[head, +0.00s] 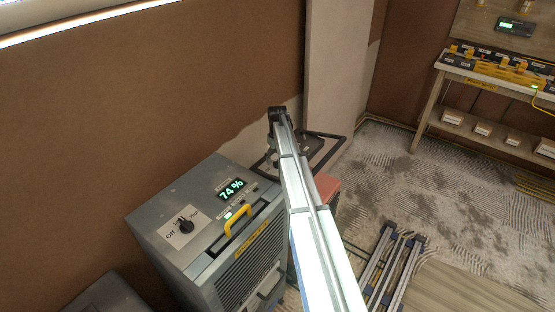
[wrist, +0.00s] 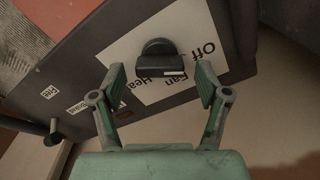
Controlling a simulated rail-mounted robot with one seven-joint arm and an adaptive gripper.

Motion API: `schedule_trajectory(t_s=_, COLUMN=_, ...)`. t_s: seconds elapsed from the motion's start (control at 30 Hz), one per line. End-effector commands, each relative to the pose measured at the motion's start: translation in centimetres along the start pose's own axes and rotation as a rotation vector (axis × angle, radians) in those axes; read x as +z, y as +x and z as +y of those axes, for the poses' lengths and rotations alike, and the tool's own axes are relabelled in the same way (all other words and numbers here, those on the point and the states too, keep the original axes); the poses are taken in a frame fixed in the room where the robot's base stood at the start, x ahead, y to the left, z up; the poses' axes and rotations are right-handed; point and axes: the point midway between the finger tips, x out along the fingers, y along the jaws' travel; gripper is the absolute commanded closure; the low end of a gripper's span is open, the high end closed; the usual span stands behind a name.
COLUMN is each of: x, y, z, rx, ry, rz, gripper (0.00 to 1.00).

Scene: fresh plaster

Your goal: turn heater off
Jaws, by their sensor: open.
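The heater's dark control panel (wrist: 85,55) fills much of the wrist view, with a white plate (wrist: 195,28) lettered Off, Fan and Heat. A black knob (wrist: 158,48) sits on the plate; its white mark is on the lower right side, close to the word Fan. My gripper (wrist: 161,78) is open, with one finger on each side of the knob and visible gaps between. In the head view the heater (head: 312,144) is a dark top with black handle bars, partly behind my arm. My gripper's fingers are hidden there.
A grey machine (head: 165,205) with a 74 % display, its own Off knob (head: 185,226) and a yellow handle (head: 238,219) stands left of my arm. A red box-like part (head: 327,187) is beside my arm.

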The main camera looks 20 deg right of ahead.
Motion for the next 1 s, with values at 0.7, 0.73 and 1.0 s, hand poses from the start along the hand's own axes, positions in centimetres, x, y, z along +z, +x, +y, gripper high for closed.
schedule_trajectory(t_s=0.7, x=0.0, y=-10.9, z=0.0, rx=0.0, ry=-0.001, rz=0.0, gripper=0.25)
schedule_trajectory(t_s=0.73, x=0.0, y=-11.1, z=0.0, rx=0.0, ry=-0.001, rz=0.0, gripper=0.25)
schedule_trajectory(t_s=1.0, x=0.0, y=-11.7, z=0.0, rx=0.0, ry=-0.001, rz=0.0, gripper=0.25)
